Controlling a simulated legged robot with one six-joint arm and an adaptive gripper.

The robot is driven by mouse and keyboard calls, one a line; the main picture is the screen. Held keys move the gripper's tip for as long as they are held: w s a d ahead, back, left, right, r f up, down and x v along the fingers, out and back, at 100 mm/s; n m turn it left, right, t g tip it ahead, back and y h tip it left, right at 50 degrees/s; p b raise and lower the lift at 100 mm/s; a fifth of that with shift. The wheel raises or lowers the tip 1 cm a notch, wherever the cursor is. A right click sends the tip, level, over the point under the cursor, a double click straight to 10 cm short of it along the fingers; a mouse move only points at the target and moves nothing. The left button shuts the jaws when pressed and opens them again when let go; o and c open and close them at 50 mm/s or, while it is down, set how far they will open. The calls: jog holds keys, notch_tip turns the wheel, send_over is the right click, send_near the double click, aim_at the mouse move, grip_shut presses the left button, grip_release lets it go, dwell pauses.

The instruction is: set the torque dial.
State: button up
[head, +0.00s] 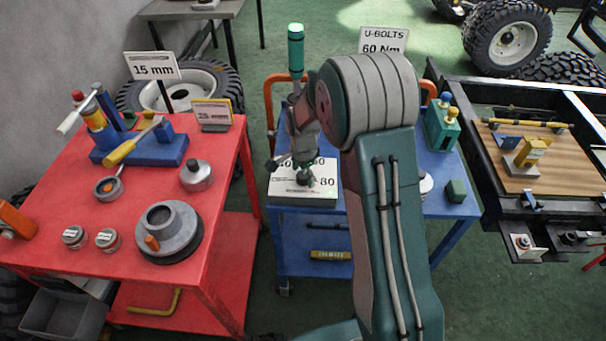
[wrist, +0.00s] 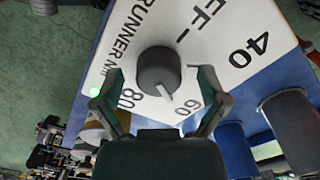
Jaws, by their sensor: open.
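The torque dial is a dark grey round knob (wrist: 158,68) with a white pointer, on a white panel (wrist: 215,25) printed with 40, 60 and 80. In the wrist view the pointer is at the lower right, between 80 and 60 and nearer 60. My gripper (wrist: 158,76) is open. Its fingers show on either side of the knob with gaps between; I cannot tell how far above it they are. In the head view my gripper (head: 304,172) is over the panel (head: 286,188) and largely hides the knob. A sign (head: 384,41) reads U-BOLTS 60 Nm.
The panel is on a blue cart (head: 440,195). A small green light (wrist: 95,92) glows on the panel. A green box (head: 440,130) and a dark green block (head: 456,191) stand to the right. A red cart (head: 130,235) with tools stands left, a chassis frame (head: 475,160) right.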

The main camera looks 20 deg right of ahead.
jog(key=c, duration=1.2)
jog(key=shift+o, duration=0.2)
jog(key=n, duration=0.5)
jog(key=shift+n, duration=0.4)
jog(key=n, duration=0.6)
jog(key=shift+s, duration=0.1)
jog(key=n, duration=0.6)
jog(key=shift+f+n, duration=0.1)
jog(key=shift+n, duration=0.2)
jog(key=n, duration=0.5)
jog(key=shift+n, duration=0.3)
